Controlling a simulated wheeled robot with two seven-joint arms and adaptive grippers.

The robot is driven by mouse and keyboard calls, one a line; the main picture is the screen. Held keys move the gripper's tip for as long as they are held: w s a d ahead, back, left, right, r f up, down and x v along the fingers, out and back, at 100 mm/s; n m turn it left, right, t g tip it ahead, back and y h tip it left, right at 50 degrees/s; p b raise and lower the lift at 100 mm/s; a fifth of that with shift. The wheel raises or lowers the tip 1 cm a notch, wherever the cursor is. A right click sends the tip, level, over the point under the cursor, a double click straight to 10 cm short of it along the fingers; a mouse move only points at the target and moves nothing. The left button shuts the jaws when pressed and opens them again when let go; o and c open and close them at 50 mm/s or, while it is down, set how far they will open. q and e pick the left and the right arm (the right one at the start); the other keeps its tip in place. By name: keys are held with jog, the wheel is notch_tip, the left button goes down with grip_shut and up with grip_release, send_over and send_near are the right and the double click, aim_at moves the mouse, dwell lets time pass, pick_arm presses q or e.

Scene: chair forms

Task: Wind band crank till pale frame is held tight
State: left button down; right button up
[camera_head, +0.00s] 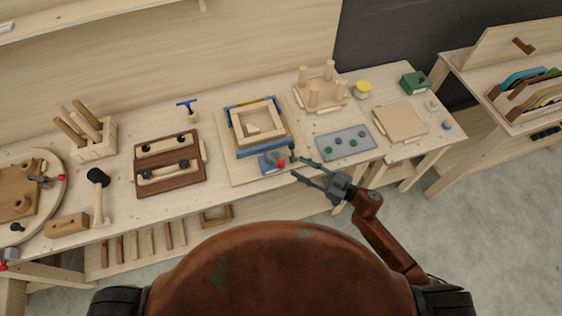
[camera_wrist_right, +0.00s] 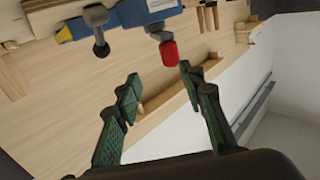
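The pale frame (camera_head: 238,127) lies on a pale board (camera_head: 228,172) at mid-bench in the head view, with a small pale piece showing inside its opening. A blue band clamp (camera_head: 262,148) runs around it; I cannot tell how tightly. At its near side is a blue and grey clamp body with a red crank knob (camera_head: 281,163) and a dark ball-ended lever (camera_head: 292,149). My right gripper (camera_head: 298,167) is open just right of the knob. In the wrist view, the red knob (camera_wrist_right: 169,53) is just beyond the open right fingertips (camera_wrist_right: 158,82), apart from them. My left gripper is not in view.
The bench's front edge is close to my right gripper.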

aim_at(281, 161)
jog(key=shift+n+g+y, duration=0.3)
jog(key=shift+g, duration=0.2)
jog(key=x, duration=0.5)
jog(key=s+p+x, duration=0.1)
jog(key=x, duration=0.2)
jog(key=shift+a, duration=0.3)
grip_shut()
